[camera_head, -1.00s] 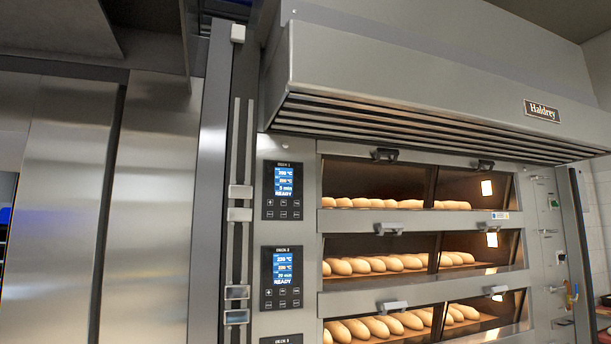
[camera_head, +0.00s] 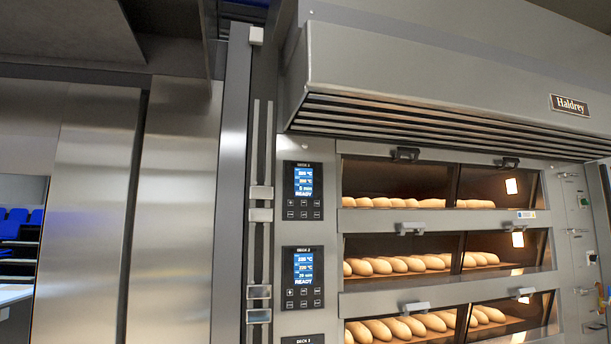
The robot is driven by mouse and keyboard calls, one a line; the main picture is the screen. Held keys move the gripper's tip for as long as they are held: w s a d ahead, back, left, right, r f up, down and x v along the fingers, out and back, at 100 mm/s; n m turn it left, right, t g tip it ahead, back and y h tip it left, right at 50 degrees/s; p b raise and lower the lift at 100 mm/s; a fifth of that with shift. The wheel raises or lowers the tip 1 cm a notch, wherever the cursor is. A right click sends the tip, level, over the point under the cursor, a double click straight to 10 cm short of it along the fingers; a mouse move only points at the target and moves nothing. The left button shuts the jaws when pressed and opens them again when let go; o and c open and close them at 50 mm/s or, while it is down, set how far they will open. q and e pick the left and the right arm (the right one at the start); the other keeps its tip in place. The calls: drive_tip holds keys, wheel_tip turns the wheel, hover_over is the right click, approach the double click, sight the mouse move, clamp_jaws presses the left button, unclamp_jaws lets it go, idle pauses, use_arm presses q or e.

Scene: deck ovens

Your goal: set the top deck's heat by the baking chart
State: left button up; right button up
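The top deck's control panel (camera_head: 303,190) is a black plate on the oven's left front column. Its lit blue screen (camera_head: 304,181) shows temperature lines, a time and READY; the temperature digits are too small to read surely. Small buttons (camera_head: 303,208) sit in two rows below the screen. The top deck (camera_head: 400,184) holds several pale loaves behind its glass. A second, similar panel (camera_head: 303,276) is below, its screen also showing READY. No baking chart shows in this view. Neither of my grippers is in view.
A steel hood (camera_head: 450,85) with a Haldrey plate juts out above the decks. Two lower decks with loaves (camera_head: 400,265) show beneath the top one. Plain steel panels (camera_head: 175,200) stand left. Blue crates or seats (camera_head: 18,220) show at the far left edge.

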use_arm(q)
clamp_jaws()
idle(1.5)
